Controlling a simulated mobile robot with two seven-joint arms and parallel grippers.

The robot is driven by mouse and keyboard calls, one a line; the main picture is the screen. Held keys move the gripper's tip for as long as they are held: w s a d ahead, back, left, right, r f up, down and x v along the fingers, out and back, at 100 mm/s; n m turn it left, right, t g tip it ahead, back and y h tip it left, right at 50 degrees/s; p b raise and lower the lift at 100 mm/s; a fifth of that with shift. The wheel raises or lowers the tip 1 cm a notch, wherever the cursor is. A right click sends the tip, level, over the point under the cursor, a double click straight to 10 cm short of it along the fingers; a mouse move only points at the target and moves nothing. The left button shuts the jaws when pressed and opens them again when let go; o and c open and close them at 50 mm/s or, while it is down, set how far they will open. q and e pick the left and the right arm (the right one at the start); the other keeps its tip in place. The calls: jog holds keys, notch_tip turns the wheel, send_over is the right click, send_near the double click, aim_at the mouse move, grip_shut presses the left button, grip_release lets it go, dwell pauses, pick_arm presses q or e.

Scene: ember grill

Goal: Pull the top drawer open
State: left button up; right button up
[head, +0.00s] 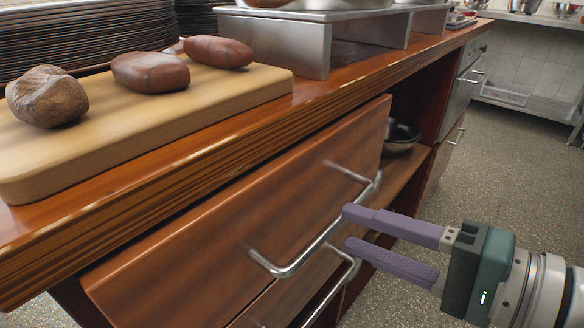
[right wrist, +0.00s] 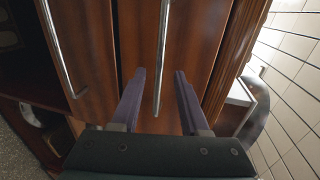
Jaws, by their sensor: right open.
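My right gripper (head: 348,229) is open, with purple fingertips at the right part of this handle in the head view. In the right wrist view the top drawer handle (right wrist: 163,45) runs between the two fingers of the right gripper (right wrist: 160,72). I cannot tell if a finger touches the bar. My left gripper is not in view.
A lower drawer handle (head: 335,285) sits just below. The counter (head: 150,160) overhangs the drawers and holds a cutting board (head: 200,95) with several brown food pieces, metal trays and stacked dark plates. An open shelf with a bowl (head: 401,137) is to the right. The floor is clear.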

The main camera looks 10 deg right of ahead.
aim_at(339, 225)
jog(key=x, duration=0.4)
jog(key=shift+w+a, duration=0.1)
jog(key=shift+a, duration=0.05)
grip_shut()
dwell(1.3)
